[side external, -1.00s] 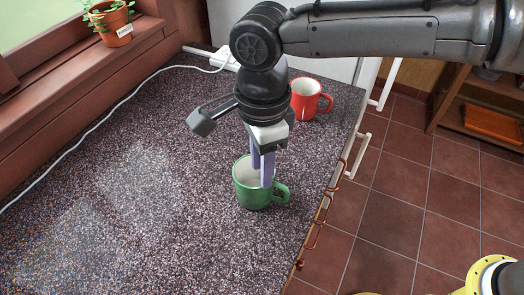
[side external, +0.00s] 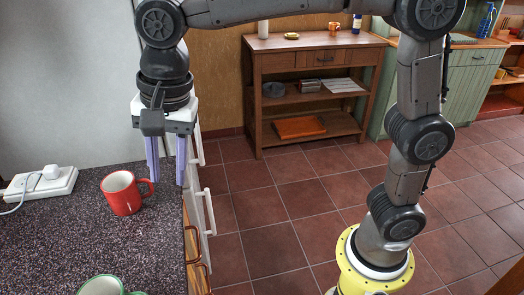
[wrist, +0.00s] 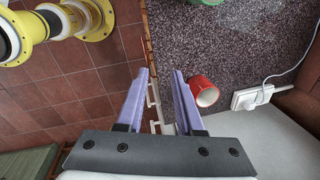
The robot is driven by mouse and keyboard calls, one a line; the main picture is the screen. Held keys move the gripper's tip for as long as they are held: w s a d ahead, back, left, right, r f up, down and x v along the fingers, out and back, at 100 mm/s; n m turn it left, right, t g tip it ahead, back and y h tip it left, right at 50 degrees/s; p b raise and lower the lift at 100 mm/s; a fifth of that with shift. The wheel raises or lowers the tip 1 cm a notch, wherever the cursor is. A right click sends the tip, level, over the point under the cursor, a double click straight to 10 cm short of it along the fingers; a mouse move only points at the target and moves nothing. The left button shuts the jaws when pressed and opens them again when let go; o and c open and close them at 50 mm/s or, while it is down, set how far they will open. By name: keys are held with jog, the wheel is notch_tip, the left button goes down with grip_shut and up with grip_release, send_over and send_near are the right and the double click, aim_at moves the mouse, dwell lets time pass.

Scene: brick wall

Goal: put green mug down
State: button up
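The green mug (side external: 103,286) is at the bottom edge of the side external view, on the speckled countertop, with only its upper part in frame. A sliver of it shows at the top of the wrist view (wrist: 207,2). My gripper (side external: 167,173) is open and empty, its two purple fingers apart and pointing down. It is raised near the counter's right edge, well away from the green mug and close to the red mug. The wrist view also shows the empty gap between the fingertips (wrist: 160,74).
The red mug (side external: 122,193) stands upright on the counter beside my gripper. A white power strip (side external: 42,184) with a cord lies at the left. Drawer handles (side external: 209,212) stick out along the counter's edge. Beyond is open tiled floor (side external: 290,220) and a wooden shelf unit (side external: 310,90).

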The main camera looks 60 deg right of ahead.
jog(key=s+d+n+t, duration=0.2)
jog(key=s+d+n, duration=0.35)
jog(key=d, duration=0.75)
jog(key=s+d+f+n+t, duration=0.1)
jog(key=s+d+f+n, duration=0.1)
jog(key=s, duration=0.4)
jog(key=s+d+f+n+t+h, duration=0.1)
jog(key=s+d+f+n, duration=0.2)
jog(key=d, duration=0.4)
jog(key=s+n, duration=0.1)
jog(key=s, duration=0.1)
jog(key=shift+s+f, duration=0.15)
jog(key=shift+s, duration=0.2)
